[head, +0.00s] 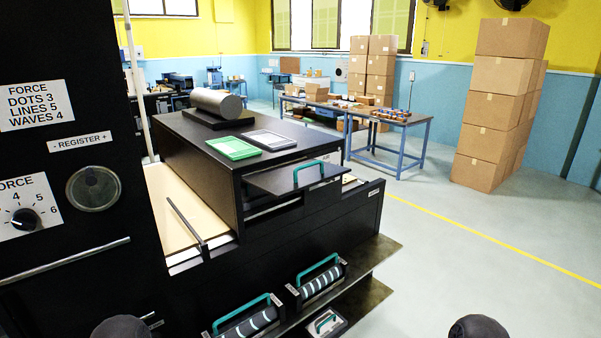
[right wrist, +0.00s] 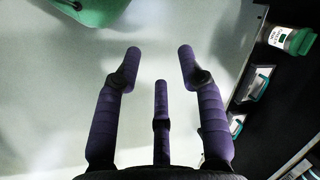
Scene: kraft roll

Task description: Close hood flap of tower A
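A black flap (head: 290,177) with a teal bar handle (head: 309,172) juts out from the front of the black machine housing (head: 195,165) in the head view. It sticks out nearly level, with a dark opening below it. I cannot read any label that names tower A. My right gripper (right wrist: 160,68) shows in the right wrist view with its purple fingers spread, empty, above the pale floor and apart from the machine. My left gripper is out of view.
Rollers with teal handles (head: 321,278) sit on a low dark shelf (head: 372,285) below the flap. A green tray (head: 233,148) and a grey roll (head: 217,103) lie on the housing. A black panel with dials (head: 93,188) stands at left. Floor at right is clear before stacked boxes (head: 492,113).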

